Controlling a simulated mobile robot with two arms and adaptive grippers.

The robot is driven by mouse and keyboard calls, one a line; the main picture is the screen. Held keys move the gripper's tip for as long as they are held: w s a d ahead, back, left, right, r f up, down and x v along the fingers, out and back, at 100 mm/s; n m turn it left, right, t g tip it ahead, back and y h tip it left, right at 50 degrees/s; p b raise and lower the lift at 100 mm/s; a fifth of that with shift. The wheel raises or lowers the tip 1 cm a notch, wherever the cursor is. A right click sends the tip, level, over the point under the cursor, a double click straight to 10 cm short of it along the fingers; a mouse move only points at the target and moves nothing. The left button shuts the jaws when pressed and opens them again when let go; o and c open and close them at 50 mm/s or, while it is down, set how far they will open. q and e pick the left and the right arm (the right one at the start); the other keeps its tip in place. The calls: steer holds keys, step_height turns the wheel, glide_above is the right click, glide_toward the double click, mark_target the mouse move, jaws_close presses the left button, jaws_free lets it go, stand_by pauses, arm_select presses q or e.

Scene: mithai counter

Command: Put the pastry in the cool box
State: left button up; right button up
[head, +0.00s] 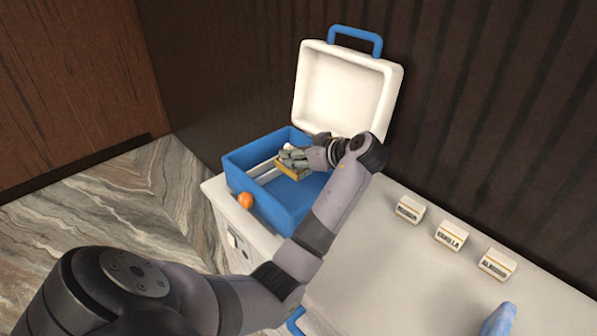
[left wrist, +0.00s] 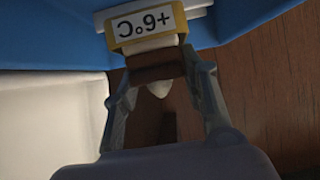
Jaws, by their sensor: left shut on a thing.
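The cool box (head: 283,208) is blue and stands on the counter's left end, with its white lid (head: 345,92) open. My left gripper (head: 291,159) is over the open box, reaching in from the right. In the left wrist view my left gripper (left wrist: 160,70) is shut on a small brown piece with a pale tip, which looks like the pastry (left wrist: 158,68). In the head view the fingers mostly hide it. My right gripper is out of view.
Three small labelled blocks, (head: 410,210) one of them reading "VANILLA" (head: 450,236), stand in a row along the wall side of the pale counter (head: 380,270). A blue object (head: 498,321) is at the lower right. An orange knob (head: 245,200) is at the box's left corner.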

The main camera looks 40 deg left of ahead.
mark_target(298, 173)
arm_select(q)
steer(key=shift+f, duration=0.95)
step_height(298, 173, down, 4)
steer(key=shift+f+p, duration=0.1)
steer(key=shift+p, duration=0.2)
steer(key=shift+f, duration=0.15)
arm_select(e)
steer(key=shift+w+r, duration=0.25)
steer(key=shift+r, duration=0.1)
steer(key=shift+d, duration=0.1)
arm_select(q)
steer(key=o, duration=0.7)
steer(key=shift+f, duration=0.1)
steer(key=o, duration=0.5)
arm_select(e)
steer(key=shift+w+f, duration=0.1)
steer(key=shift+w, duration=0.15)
